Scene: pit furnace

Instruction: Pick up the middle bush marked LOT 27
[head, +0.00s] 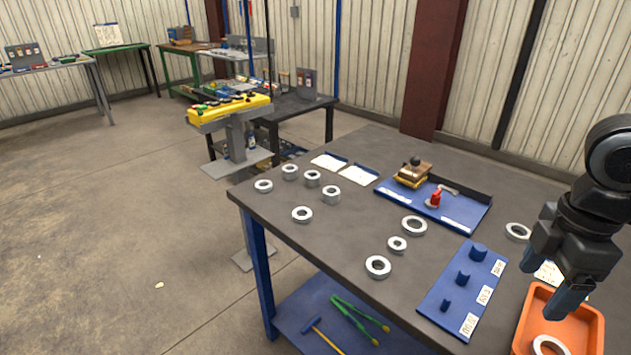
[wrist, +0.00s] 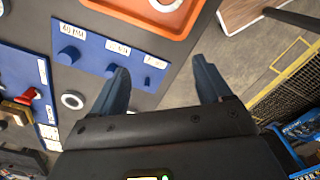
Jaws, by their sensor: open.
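Several pale grey ring-shaped bushes lie on the dark table. At the left are a group with a low ring (head: 264,186), taller ones (head: 312,178) (head: 332,194) and a flat one (head: 302,214). Nearer the middle are three rings: a larger one (head: 414,225), a small one (head: 397,244) and a thick one (head: 378,267). No LOT 27 mark is legible, so I cannot tell which bush carries it. My gripper (wrist: 162,82) is open and empty, above the table's right side near the orange tray. One ring (wrist: 72,100) shows left of it in the wrist view.
Another ring (head: 517,231) lies behind. A blue tray (head: 460,217) holds a red-handled item and blocks. White cards lie near the back edge.

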